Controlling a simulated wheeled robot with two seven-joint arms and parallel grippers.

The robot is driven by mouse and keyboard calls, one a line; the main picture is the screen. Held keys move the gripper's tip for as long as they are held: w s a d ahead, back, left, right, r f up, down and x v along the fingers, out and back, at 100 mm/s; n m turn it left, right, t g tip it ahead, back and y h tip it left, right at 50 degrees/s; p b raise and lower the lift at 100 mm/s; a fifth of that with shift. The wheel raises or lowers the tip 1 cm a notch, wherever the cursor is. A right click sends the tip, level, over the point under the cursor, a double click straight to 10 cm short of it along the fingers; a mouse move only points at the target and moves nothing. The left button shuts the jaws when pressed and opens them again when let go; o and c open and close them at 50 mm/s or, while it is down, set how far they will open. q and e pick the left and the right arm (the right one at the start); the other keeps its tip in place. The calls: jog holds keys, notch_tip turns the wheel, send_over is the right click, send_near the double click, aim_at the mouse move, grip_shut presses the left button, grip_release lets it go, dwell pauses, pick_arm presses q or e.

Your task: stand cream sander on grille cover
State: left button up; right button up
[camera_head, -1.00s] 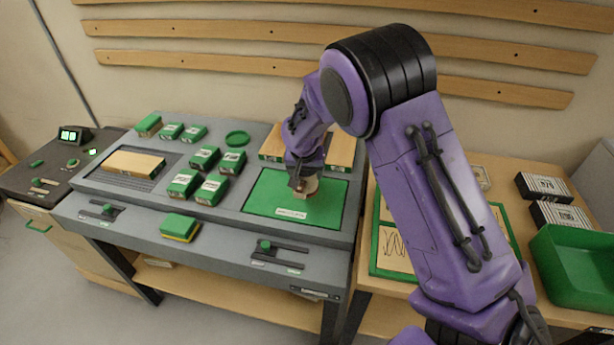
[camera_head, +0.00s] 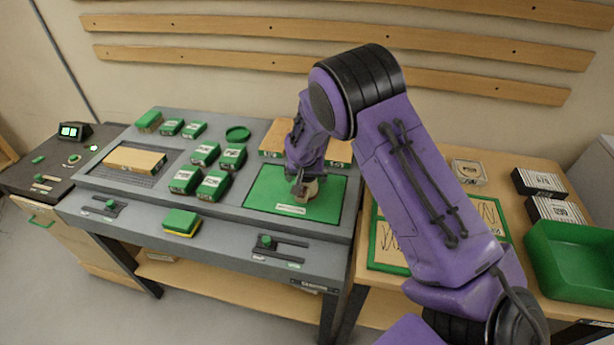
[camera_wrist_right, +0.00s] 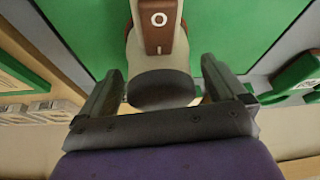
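The cream sander (camera_head: 310,191) stands on the green mat (camera_head: 266,191) on the grey bench. In the right wrist view its cream body with a brown panel (camera_wrist_right: 158,24) and a dark rounded end lies between my fingers. My right gripper (camera_wrist_right: 163,88) is open there, its fingers spread on either side with gaps beside the dark end. In the head view the right gripper (camera_head: 301,186) partly hides the sander. A dark ridged grille (camera_head: 112,174) is at the bench's left, with a wooden block (camera_head: 134,159) on it; I cannot tell which is the grille cover. My left gripper is out of view.
Several green-topped blocks (camera_head: 206,153) stand between the grille and the mat. A green and yellow block (camera_head: 181,223) sits at the front edge. A wooden board (camera_head: 274,139) lies behind the mat. A green bin (camera_head: 572,265) stands at right.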

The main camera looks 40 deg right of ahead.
jog(key=shift+r, duration=0.3)
jog(key=b+v, duration=0.1)
jog(key=v, duration=1)
jog(key=shift+a+r+b, duration=0.2)
jog(key=shift+r+b, duration=0.1)
jog(key=shift+b, duration=0.1)
